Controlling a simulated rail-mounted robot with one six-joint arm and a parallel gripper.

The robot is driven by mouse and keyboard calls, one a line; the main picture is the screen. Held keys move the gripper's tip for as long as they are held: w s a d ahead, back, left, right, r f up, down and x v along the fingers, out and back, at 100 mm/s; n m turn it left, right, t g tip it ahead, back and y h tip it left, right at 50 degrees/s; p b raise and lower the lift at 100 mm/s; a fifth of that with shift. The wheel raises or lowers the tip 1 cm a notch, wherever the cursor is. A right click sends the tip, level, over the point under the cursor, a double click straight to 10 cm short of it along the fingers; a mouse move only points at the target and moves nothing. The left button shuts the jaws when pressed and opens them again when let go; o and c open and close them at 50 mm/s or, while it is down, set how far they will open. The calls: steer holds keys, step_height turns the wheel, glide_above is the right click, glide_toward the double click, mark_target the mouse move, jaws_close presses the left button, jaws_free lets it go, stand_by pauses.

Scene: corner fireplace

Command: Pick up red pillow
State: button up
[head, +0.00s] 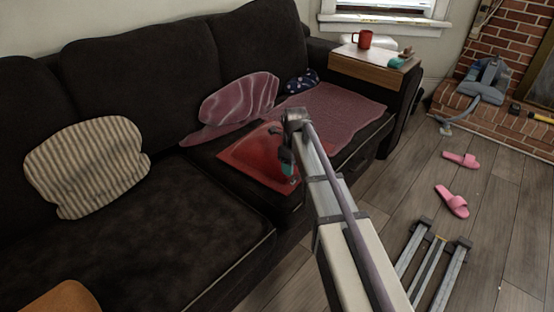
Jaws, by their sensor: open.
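The red pillow (245,158) lies flat on the right seat of the dark sofa, near its front edge. My arm reaches in from the lower right, and my gripper (290,177) points down at the right part of the red pillow. The gripper is small in view and open, with nothing seen held in it. It overlaps the pillow in the picture; I cannot tell whether it touches. My arm and gripper hide a little of the pillow's right side.
A mauve pillow (238,98), a pink blanket (340,112), a dark blue pillow (302,81) and a striped pillow (85,168) rest on the sofa (150,245). Pink slippers (452,201) lie on the floor.

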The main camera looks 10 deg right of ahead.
mark_target(293, 177)
step_height(293, 177, down, 6)
steer(key=b, duration=0.5)
steer(key=shift+s+d+r, duration=0.1)
steer(key=shift+r, duration=0.4)
steer(key=shift+c, duration=0.2)
jaws_close()
